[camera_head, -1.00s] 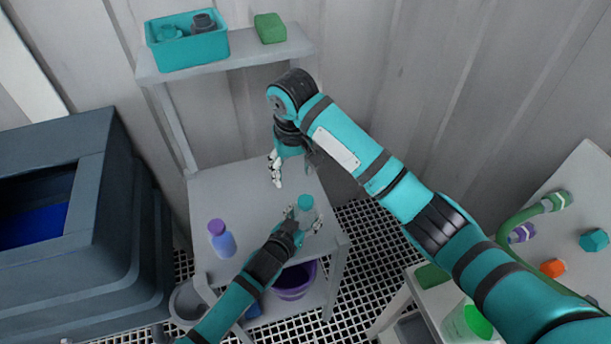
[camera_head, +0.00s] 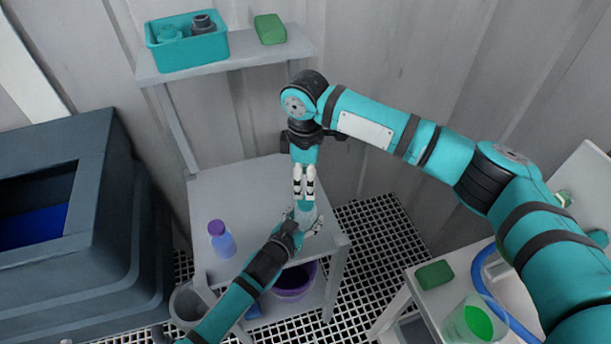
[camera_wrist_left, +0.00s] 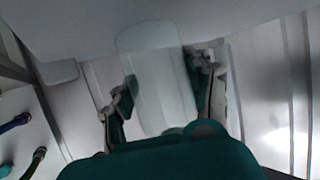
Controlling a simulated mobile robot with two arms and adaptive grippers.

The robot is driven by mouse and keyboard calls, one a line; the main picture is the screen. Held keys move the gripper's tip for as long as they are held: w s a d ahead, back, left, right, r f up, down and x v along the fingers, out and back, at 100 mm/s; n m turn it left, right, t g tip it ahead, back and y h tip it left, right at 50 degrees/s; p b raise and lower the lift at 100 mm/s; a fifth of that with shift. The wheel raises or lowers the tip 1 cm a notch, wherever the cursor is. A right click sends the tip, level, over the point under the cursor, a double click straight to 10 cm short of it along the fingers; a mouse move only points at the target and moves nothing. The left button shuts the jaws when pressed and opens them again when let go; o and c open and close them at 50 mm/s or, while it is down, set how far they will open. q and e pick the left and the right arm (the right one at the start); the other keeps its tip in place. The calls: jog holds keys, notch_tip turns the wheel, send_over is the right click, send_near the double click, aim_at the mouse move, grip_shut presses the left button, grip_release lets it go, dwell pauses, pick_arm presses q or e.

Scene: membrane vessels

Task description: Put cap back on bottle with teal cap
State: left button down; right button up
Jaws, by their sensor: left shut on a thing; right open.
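The clear bottle (camera_head: 308,217) stands near the front right corner of the grey table and is held by my left gripper (camera_head: 306,226), whose fingers are around its sides. The pale bottle body (camera_wrist_left: 155,85) also shows between the left fingers in the left wrist view. The teal cap (camera_head: 304,205) shows at the bottle's top; whether it is seated cannot be told. My right gripper (camera_head: 304,192) points down directly above the cap, its white fingers open a little. Whether they touch the cap cannot be told.
A blue bottle with a purple cap (camera_head: 220,238) stands left on the table (camera_head: 240,190). A purple bowl (camera_head: 292,284) is on the lower shelf. A teal bin (camera_head: 187,53) and green sponge (camera_head: 270,29) are on the upper shelf. The table's back left is clear.

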aim_at(306, 201)
jog(key=shift+f, duration=4)
grip_shut()
jog(key=shift+o, duration=0.8)
grip_release()
notch_tip(306, 201, up, 12)
pick_arm(q)
jog(key=shift+c, duration=2.1)
grip_release()
